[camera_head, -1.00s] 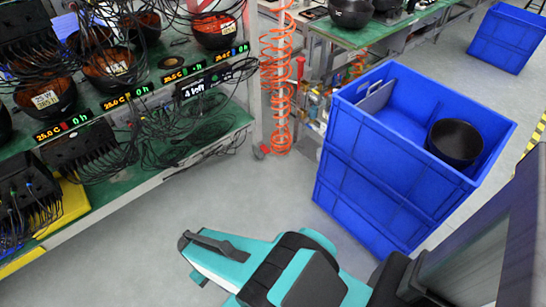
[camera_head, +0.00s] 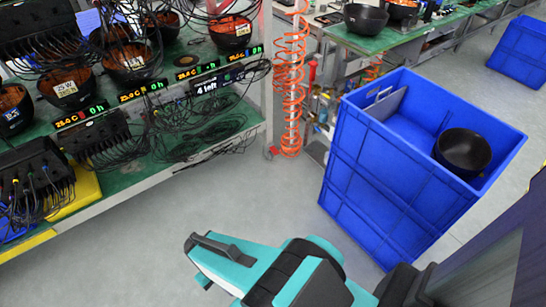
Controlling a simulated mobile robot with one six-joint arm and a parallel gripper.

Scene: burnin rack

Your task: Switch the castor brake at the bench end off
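A small red part (camera_head: 270,153), perhaps the castor brake, sits low at the foot of the rack bench's right end post, just left of the orange coiled hose. It is too small to tell its lever's position. My gripper (camera_head: 200,256) is at the lower middle of the picture, at the left end of my teal and black arm. It is seen from above, over the grey floor, well apart from the red part and nearer to me. I see nothing held, but its finger gap is not clear.
The rack bench (camera_head: 160,179) at left carries black bowls, displays and hanging cables. The orange coiled hose (camera_head: 291,80) hangs at its end. Grey floor (camera_head: 150,240) is clear between.

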